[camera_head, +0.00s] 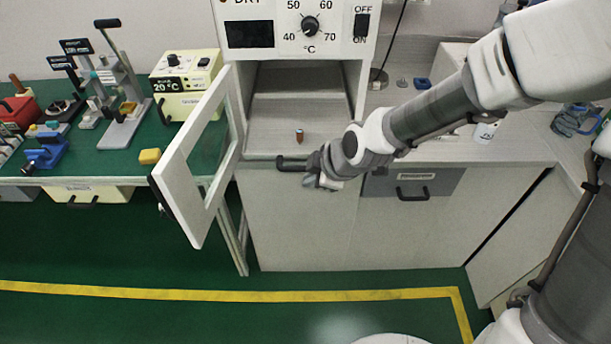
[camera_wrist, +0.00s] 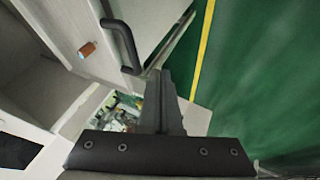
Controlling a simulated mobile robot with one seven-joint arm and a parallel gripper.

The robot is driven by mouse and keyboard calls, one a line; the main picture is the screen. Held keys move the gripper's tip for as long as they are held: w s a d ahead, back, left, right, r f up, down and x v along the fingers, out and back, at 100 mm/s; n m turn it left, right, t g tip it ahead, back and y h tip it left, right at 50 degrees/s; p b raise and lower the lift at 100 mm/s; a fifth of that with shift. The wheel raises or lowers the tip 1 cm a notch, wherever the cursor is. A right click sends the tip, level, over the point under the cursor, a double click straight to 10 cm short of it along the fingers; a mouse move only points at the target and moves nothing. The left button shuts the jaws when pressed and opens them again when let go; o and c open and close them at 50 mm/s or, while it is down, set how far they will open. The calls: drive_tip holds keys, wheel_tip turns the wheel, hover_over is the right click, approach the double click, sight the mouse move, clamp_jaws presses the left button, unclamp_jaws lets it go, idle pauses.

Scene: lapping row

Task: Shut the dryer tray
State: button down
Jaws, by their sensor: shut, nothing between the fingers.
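The dryer (camera_head: 272,32) stands open at the front. Its tray (camera_head: 265,140) is a pale flat floor low in the opening, with a small brown cylinder (camera_head: 299,135) lying or standing on it. A black handle (camera_head: 291,164) is on the tray's front; how far the tray stands out is hard to tell. The handle (camera_wrist: 125,45) and the cylinder (camera_wrist: 88,49) also show in the wrist view. My gripper (camera_head: 318,180) is just right of the handle, partly hidden by my wrist. In the wrist view my gripper (camera_wrist: 160,80) is shut and empty, its tips close to the handle's end.
The dryer's glazed door (camera_head: 208,155) hangs open to the left, swung out towards me. A grey drawer (camera_head: 415,185) with a black handle is on the right. A green bench (camera_head: 80,155) with lapping tools is on the left. The green floor in front is clear.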

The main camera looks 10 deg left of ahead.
drive_tip(key=w+a+f+b, duration=0.1)
drive_tip(key=w+a+f, duration=0.1)
drive_tip(key=w, duration=0.3)
drive_tip(key=shift+f+b, duration=0.35)
drive_tip(key=shift+f, duration=0.3)
drive_tip(key=shift+a, duration=0.15)
